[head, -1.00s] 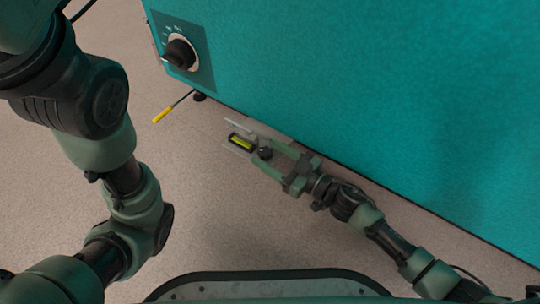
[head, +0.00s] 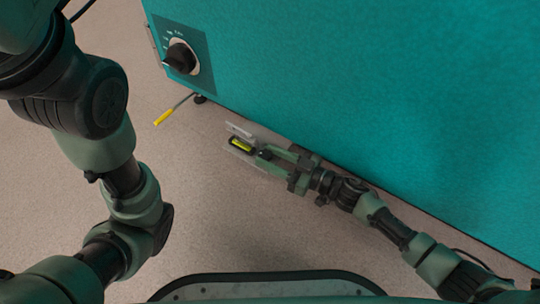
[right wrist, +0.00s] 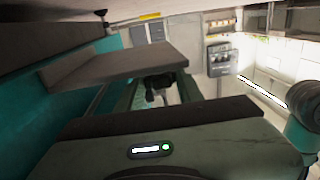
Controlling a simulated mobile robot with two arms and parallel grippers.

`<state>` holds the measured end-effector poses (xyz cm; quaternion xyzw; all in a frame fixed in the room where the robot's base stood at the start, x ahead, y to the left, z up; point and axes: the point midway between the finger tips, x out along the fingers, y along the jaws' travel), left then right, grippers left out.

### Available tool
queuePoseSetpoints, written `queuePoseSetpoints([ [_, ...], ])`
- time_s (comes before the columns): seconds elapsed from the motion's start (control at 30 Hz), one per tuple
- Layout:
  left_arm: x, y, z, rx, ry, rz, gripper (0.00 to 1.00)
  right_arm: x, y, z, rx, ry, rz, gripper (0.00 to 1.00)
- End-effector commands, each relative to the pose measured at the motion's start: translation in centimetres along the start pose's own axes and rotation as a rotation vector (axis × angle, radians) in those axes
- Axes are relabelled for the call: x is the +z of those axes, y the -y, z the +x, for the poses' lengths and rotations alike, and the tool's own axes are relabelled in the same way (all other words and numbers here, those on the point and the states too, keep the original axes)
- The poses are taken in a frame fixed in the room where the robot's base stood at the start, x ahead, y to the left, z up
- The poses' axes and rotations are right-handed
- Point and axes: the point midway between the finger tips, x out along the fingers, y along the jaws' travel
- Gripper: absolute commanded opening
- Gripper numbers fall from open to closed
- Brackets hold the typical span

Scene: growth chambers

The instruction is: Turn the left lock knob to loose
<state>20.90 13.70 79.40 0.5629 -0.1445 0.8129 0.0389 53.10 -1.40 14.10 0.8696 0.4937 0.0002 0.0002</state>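A black knob (head: 180,57) sits on a pale dial on the dark panel at the lower left of the teal chamber front in the head view. Its markings are too small to read. My right gripper (head: 243,145) is low in front of the chamber, to the right of and below this knob and apart from it. Its fingers stand apart, and I see nothing held between them; they also show in the right wrist view (right wrist: 150,88). My left arm crosses the left side, but its gripper is out of view.
The teal chamber front (head: 370,90) fills the upper right, close beside my right arm. A small black foot (head: 200,99) and a yellow-handled tool (head: 164,116) show near its lower left corner. The speckled floor (head: 205,215) is clear between my arms.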

Motion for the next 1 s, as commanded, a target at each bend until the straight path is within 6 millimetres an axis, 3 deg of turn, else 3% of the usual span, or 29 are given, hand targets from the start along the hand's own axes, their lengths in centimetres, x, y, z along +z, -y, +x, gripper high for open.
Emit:
queuePoseSetpoints([
  [0.03,0.0,0.0,0.0,0.0,0.0,0.0,0.58,0.1,0.1,0.0,-0.001,0.0,0.0,0.5],
  [0.07,0.0,0.0,0.0,0.0,0.0,0.0,0.58,0.0,0.1,0.0,-0.001,0.0,0.0,0.58],
  [0.43,0.1,0.1,0.3,0.0,0.001,0.0,0.58,-0.1,0.0,-0.4,0.001,0.001,0.001,0.58],
  [0.8,1.4,0.8,3.7,-0.001,0.002,0.001,0.58,-0.3,0.0,-6.1,0.002,0.004,0.003,0.58],
  [1.0,1.5,0.9,4.2,0.0,0.002,0.001,0.58,0.0,0.1,-7.7,0.0,0.001,0.002,0.58],
])
